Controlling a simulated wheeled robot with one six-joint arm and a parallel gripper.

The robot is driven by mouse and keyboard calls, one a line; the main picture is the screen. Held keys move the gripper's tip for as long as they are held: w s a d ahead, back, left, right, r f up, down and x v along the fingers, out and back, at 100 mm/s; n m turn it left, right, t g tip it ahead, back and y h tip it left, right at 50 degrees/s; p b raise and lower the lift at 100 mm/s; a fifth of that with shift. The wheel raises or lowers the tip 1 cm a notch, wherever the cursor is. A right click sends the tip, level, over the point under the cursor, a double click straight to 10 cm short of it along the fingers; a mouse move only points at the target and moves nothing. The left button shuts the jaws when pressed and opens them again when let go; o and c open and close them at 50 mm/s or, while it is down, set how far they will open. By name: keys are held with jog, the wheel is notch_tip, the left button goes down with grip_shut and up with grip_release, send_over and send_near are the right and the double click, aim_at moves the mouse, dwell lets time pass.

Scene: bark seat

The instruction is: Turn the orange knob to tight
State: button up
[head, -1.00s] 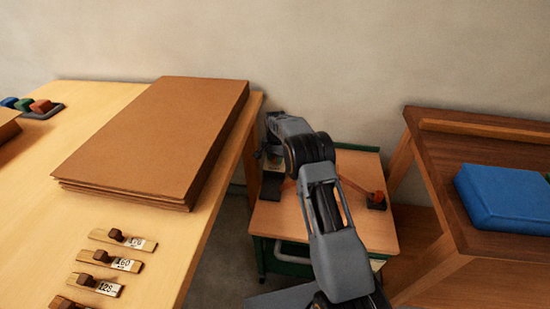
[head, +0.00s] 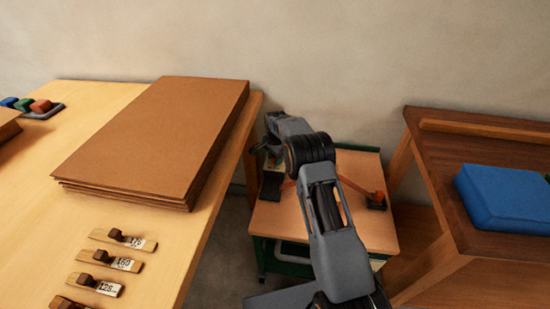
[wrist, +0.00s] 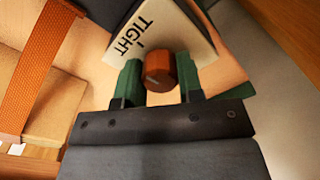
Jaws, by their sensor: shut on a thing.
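The orange knob (wrist: 159,73) is in the wrist view, between the two green fingers of my gripper (wrist: 160,84). The fingers are shut on it, one at each side. A pale mark shows on the knob's face. A white label (wrist: 150,32) reading "TIGHT" lies just beyond the knob, with a small tick by the word. In the head view my arm covers the knob. My gripper (head: 272,160) is mostly hidden there, at the back left of the small wooden-topped stand (head: 325,235).
An orange bar (head: 373,197) ends in a dark block on the stand. A pale table at left holds a stack of brown sheets (head: 155,140) and several labelled wooden pieces (head: 120,238). A dark wooden bench (head: 450,165) at right carries a blue pad (head: 505,198).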

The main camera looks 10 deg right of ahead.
jog(key=shift+w+r, duration=0.15)
jog(key=shift+r, duration=0.05)
jog(key=o, duration=0.9)
jog(key=shift+f, duration=0.15)
notch_tip(320, 180, up, 14)
jog(key=shift+f+p, duration=0.1)
jog(key=shift+p, duration=0.65)
